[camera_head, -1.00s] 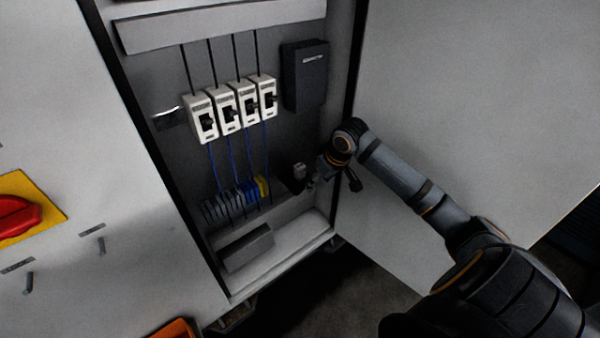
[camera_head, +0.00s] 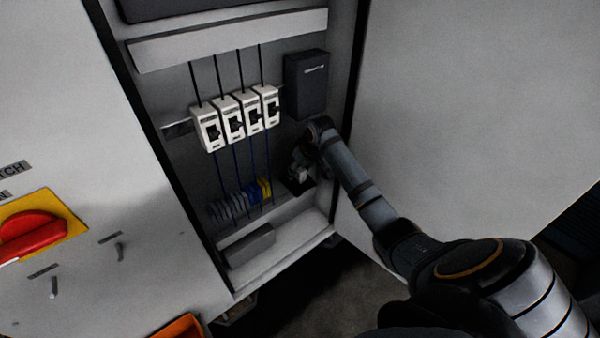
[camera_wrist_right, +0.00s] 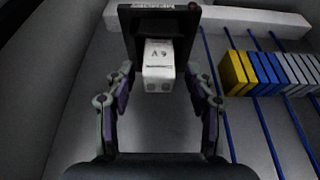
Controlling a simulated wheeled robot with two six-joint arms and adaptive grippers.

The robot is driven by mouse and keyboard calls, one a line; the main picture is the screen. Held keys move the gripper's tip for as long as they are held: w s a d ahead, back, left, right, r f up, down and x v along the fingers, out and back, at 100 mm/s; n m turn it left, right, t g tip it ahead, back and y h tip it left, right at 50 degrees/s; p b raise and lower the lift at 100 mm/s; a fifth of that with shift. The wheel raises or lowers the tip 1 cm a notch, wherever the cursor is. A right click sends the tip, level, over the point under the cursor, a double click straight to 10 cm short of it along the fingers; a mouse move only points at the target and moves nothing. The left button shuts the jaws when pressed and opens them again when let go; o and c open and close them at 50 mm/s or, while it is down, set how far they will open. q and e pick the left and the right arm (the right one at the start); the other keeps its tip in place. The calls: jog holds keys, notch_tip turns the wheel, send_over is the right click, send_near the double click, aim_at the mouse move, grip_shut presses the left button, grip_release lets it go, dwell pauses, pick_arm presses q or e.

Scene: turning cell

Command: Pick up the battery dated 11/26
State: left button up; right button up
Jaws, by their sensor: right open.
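A pale, box-shaped battery (camera_wrist_right: 158,66) sits in a black holder (camera_wrist_right: 128,20) with a white label in the right wrist view. Its printing appears upside down and seems to include "6 V"; I cannot read a date on it. My right gripper (camera_wrist_right: 158,86) is open, with one finger on each side of the battery's near end. I cannot tell whether either finger touches it. In the head view my right gripper (camera_head: 302,165) is small and dark in the cabinet's lower right and largely hides the battery. My left gripper is not in view.
Several white breakers (camera_head: 232,121) stand to the left, above blue wires and a row of terminal blocks (camera_head: 252,192). A dark box (camera_head: 306,84) hangs above my right gripper. The open cabinet door (camera_head: 460,110) stands to the right. A red switch (camera_head: 35,233) is at far left.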

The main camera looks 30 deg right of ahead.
jog(key=shift+s+d, duration=0.1)
jog(key=shift+s, duration=0.1)
jog(key=shift+c, duration=1.6)
grip_shut()
